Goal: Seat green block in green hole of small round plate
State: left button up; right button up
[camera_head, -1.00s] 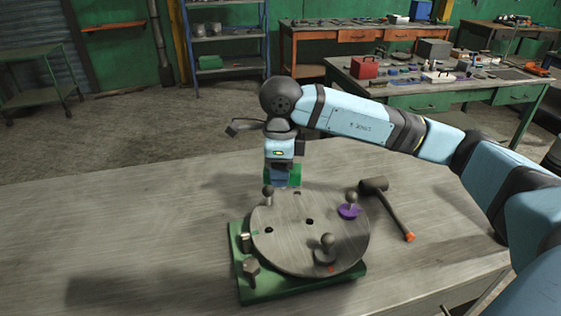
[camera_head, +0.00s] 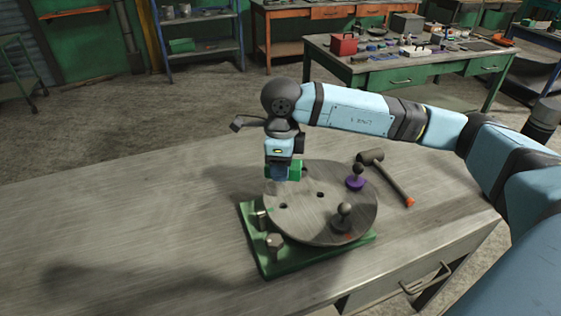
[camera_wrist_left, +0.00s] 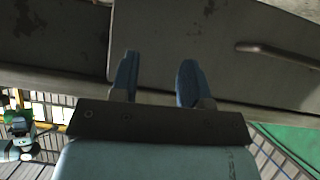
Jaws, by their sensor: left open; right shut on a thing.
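My right gripper (camera_head: 280,176) is shut on a green block (camera_head: 297,170), partly hidden behind the fingers. In the head view it overlaps the far-left edge of the small round grey plate (camera_head: 322,222); whether it touches the plate I cannot tell. The plate lies on a green base (camera_head: 300,262). A hole (camera_head: 283,206) with a small green mark beside it is at the plate's left, and another dark hole (camera_head: 320,194) is near its middle. My left gripper (camera_wrist_left: 157,78) is open and empty in the left wrist view.
A purple knobbed piece (camera_head: 355,182) stands on the plate's far right; a dark knobbed piece (camera_head: 343,218) stands near its front. A hammer (camera_head: 388,178) lies right of the plate. The table (camera_head: 130,220) is clear to the left.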

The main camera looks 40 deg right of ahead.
jog(key=shift+f, duration=0.5)
notch_tip(320, 180, down, 5)
jog(key=b, duration=0.2)
jog(key=shift+b, duration=0.4)
pick_arm(q)
jog(key=shift+w+d+f, duration=0.1)
jog(key=shift+d+f, duration=0.05)
jog(key=shift+f, duration=0.3)
jog(key=shift+w+d+f, duration=0.1)
jog(key=shift+d+f, duration=0.05)
jog(key=shift+f, duration=0.25)
jog(key=shift+f, duration=0.15)
pick_arm(e)
jog(key=shift+f, duration=0.1)
pick_arm(q)
jog(key=shift+s+a+f, duration=0.1)
jog(key=shift+f, duration=0.25)
jog(key=shift+f+b, duration=0.2)
jog(key=shift+b, duration=0.25)
